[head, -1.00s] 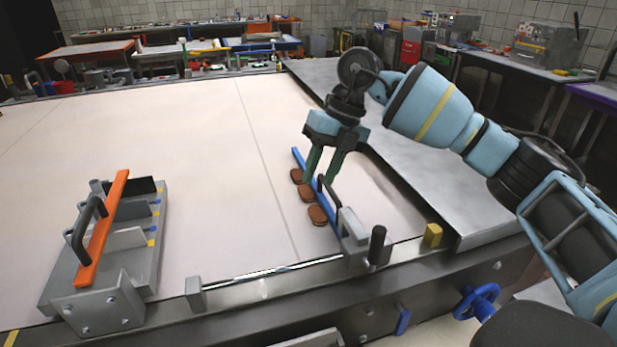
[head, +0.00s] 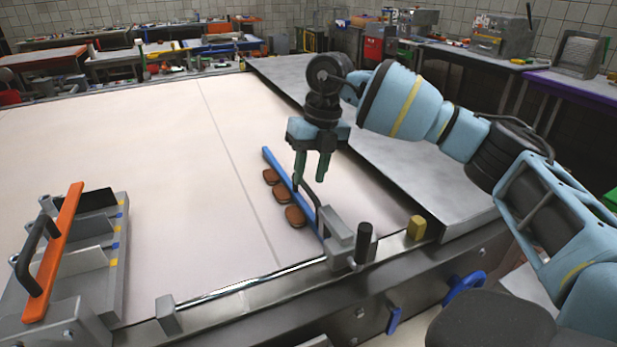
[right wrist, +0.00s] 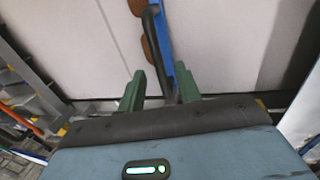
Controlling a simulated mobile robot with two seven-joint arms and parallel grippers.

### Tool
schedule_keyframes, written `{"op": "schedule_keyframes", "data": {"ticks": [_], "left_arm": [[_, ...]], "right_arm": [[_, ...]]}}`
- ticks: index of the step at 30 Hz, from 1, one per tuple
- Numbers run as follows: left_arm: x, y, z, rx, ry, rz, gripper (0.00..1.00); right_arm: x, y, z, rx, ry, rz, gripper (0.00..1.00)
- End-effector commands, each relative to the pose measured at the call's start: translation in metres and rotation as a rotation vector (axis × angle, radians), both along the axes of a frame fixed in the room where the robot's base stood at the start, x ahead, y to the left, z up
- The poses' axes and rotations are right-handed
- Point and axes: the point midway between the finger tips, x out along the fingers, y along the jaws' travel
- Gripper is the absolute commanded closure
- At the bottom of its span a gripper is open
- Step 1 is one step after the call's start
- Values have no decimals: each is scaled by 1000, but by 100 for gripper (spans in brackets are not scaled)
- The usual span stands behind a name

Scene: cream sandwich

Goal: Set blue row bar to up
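The blue row bar (head: 275,164) is a long thin bar reaching from a grey bracket (head: 341,241) at the table's near edge over the pale table top. It looks low, close beside a row of brown biscuits (head: 281,194); its exact height is hard to tell. A black curved handle (head: 311,197) rises along it. My right gripper (head: 310,182) points down at the handle, fingers apart. In the right wrist view the handle (right wrist: 157,48) passes between the two green fingers (right wrist: 160,88), and the blue bar (right wrist: 187,85) runs beside the right one. My left gripper is out of view.
A grey fixture (head: 113,243) with an orange bar (head: 55,250) stands at the left. A black knob (head: 364,242) and a yellow block (head: 416,228) sit right of the bracket. A metal counter (head: 400,165) lies behind. The table (head: 130,150) is clear between fixture and biscuits.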

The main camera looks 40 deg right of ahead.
Motion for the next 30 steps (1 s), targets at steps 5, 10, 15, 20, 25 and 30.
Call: {"op": "schedule_keyframes", "data": {"ticks": [5,10,15,20,25,30], "left_arm": [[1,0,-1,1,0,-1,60],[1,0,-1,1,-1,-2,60],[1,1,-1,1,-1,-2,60],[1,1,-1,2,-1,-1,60],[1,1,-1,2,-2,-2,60],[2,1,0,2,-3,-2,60]], "right_arm": [[0,3,-13,1,0,1,66],[1,3,-16,1,0,1,66],[1,3,-15,1,-1,1,70],[1,3,-15,1,-1,1,91],[1,3,-15,1,-1,1,100],[1,3,-15,1,-1,1,100]]}}
